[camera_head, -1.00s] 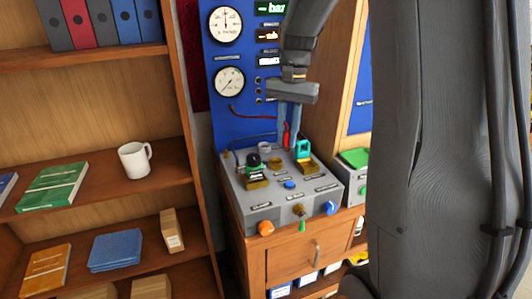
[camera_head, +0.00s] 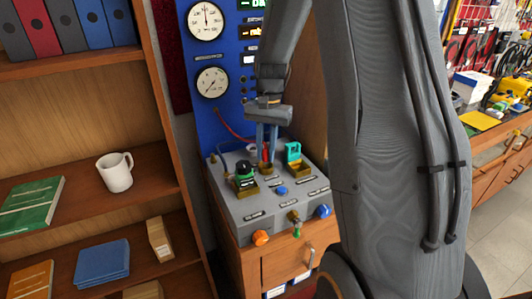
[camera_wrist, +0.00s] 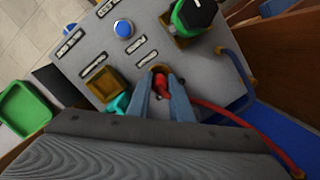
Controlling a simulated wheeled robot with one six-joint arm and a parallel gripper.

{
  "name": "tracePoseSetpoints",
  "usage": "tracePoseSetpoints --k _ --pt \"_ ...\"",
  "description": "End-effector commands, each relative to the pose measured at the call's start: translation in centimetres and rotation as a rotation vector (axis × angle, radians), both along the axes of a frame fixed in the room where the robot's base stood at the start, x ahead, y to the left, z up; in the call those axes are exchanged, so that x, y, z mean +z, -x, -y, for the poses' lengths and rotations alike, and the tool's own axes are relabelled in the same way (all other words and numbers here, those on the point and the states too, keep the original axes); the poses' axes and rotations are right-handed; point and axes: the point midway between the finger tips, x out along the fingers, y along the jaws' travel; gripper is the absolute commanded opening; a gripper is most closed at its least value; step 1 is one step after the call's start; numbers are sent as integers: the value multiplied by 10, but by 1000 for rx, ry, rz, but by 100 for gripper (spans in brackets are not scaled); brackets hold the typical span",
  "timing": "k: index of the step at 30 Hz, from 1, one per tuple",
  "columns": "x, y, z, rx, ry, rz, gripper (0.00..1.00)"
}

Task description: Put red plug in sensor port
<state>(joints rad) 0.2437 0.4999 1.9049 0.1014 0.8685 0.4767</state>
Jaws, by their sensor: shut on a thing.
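My gripper (camera_head: 267,160) is shut on the red plug (camera_head: 266,153), low over the grey testbench panel (camera_head: 250,208). In the wrist view the plug (camera_wrist: 162,86) sits between the two blue-grey fingertips (camera_wrist: 163,88). A brass round port (camera_wrist: 158,69) shows right at the plug's tip, between the black-and-green knob and the yellow socket. Whether the tip is inside it or just above it I cannot tell. The port's label is too small to read. A red cable (camera_wrist: 225,116) runs from the plug to the blue backboard.
A black-and-green knob (camera_head: 245,173) stands left of my gripper, and a teal plug (camera_head: 293,151) in a yellow socket stands right. A blue cable (camera_wrist: 238,70) loops beside the knob. A wooden shelf (camera_head: 85,195) is at the left.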

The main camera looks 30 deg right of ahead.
Motion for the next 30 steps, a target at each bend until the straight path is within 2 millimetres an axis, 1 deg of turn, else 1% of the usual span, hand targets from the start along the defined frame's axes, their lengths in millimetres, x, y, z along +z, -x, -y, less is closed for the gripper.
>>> tracePoseSetpoints --k 1,4,16,17,18,20,30 --pt "-6 1 -1 0 -1 -4 0" --pt "-14 0 -1 2 0 -1 0" --pt "-19 0 -1 3 0 1 0" --pt "-19 0 -1 3 0 1 21" --pt "-19 0 -1 3 0 1 28" --pt "-19 0 -1 3 0 1 38" --pt "-17 0 -1 3 0 1 38"
